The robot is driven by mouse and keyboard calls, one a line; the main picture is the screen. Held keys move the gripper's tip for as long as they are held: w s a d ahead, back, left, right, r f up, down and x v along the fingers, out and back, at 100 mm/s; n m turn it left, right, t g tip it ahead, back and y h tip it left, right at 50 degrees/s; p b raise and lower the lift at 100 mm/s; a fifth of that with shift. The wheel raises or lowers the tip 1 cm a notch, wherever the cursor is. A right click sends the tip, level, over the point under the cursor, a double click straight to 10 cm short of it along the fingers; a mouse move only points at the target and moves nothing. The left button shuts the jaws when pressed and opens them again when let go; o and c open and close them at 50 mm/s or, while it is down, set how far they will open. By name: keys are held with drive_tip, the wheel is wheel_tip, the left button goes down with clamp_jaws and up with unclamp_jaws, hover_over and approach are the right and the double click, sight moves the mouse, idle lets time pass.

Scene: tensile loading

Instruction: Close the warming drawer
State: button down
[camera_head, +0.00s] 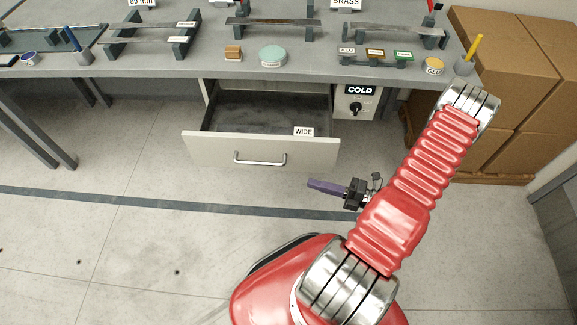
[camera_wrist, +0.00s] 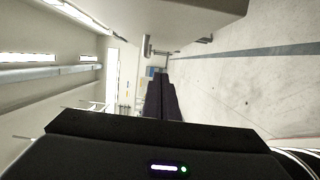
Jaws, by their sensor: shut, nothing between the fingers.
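The warming drawer (camera_head: 262,152) stands pulled out under the bench in the head view, with a pale front and a silver bar handle (camera_head: 260,159). Its dark inside shows and looks empty. A WIDE label (camera_head: 303,131) stands at its right front edge. My gripper (camera_head: 311,184) is in front of the drawer, to the right of and below the handle in the picture, pointing left. Its fingers are shut and empty, and appear apart from the drawer front. In the wrist view the dark fingers (camera_wrist: 160,97) lie together; a pale panel fills the top.
The bench (camera_head: 240,72) carries metal bars on supports, pucks and labelled blocks. A control box (camera_head: 357,103) with a COLD label and a knob is right of the drawer. Cardboard boxes (camera_head: 520,85) stand at the right.

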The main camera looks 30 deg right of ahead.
sight(289, 166)
drive_tip(key=shift+w+a, duration=0.7)
drive_tip(key=shift+w, duration=1.15)
drive_tip(key=shift+w+a, duration=0.65)
drive_tip(key=shift+w, duration=1.15)
drive_tip(key=shift+w+a, duration=0.7)
drive_tip(key=shift+w, duration=1.15)
